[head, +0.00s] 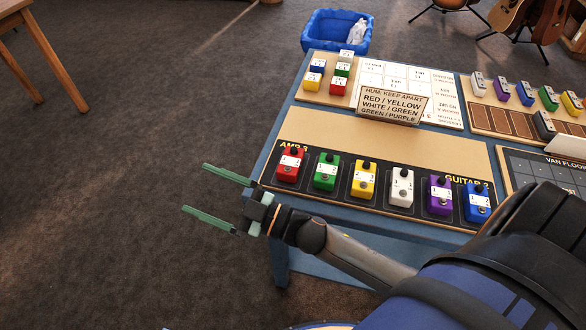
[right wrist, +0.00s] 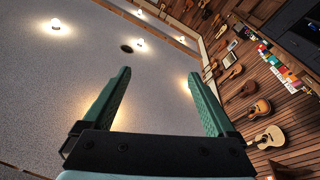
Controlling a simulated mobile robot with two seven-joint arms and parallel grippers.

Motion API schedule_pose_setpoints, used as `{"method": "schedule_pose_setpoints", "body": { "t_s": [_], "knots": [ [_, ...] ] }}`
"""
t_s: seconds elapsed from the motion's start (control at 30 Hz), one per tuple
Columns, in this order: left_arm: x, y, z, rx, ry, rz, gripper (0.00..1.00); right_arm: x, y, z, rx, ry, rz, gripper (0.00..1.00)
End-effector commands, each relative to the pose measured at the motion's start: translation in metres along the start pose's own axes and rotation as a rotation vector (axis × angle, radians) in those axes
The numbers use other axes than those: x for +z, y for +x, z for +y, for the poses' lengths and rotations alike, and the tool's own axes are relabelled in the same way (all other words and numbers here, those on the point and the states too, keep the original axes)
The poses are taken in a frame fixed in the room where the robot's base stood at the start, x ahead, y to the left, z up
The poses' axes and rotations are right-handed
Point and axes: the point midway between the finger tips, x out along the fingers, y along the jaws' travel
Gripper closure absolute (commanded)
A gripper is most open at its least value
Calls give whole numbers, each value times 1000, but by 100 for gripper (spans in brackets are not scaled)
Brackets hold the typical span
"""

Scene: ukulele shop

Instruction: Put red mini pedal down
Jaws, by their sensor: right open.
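The red mini pedal (head: 290,163) stands upright at the left end of a black board (head: 322,196) marked AMP and GUITAR. To its right on the same board, in order, stand a green (head: 326,171), a yellow (head: 362,179), a white (head: 401,186), a purple (head: 439,195) and a blue pedal (head: 477,201). My right gripper (head: 195,188) is open and empty, out past the table's left edge and apart from the red pedal. The right wrist view also shows its spread fingers (right wrist: 158,74) with nothing between them. My left gripper is not in view.
More pedals (head: 525,93) stand at the right. A blue bin (head: 337,30) is beyond the table.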

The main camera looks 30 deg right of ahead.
Motion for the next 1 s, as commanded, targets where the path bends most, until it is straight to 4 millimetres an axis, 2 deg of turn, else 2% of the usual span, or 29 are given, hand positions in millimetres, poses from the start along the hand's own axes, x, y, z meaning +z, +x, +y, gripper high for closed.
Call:
{"method": "schedule_pose_setpoints", "body": {
  "t_s": [0.03,0.1,0.2,0.3,0.4,0.53,0.8,1.0],
  "knots": [
    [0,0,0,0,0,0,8,37,-26,-1,101,95,-156,8],
    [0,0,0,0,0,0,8,86,-68,-8,200,204,-377,8],
    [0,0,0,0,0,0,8,134,-128,-35,262,335,-642,8],
    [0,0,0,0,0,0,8,159,-176,-64,271,432,-830,8],
    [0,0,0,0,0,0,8,170,-207,-86,262,497,-946,8],
    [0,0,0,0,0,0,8,174,-223,-99,251,533,-1006,8],
    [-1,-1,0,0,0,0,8,174,-224,-99,250,534,-1009,8],
    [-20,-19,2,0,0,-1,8,149,-218,-89,250,533,-1007,8]
  ]
}}
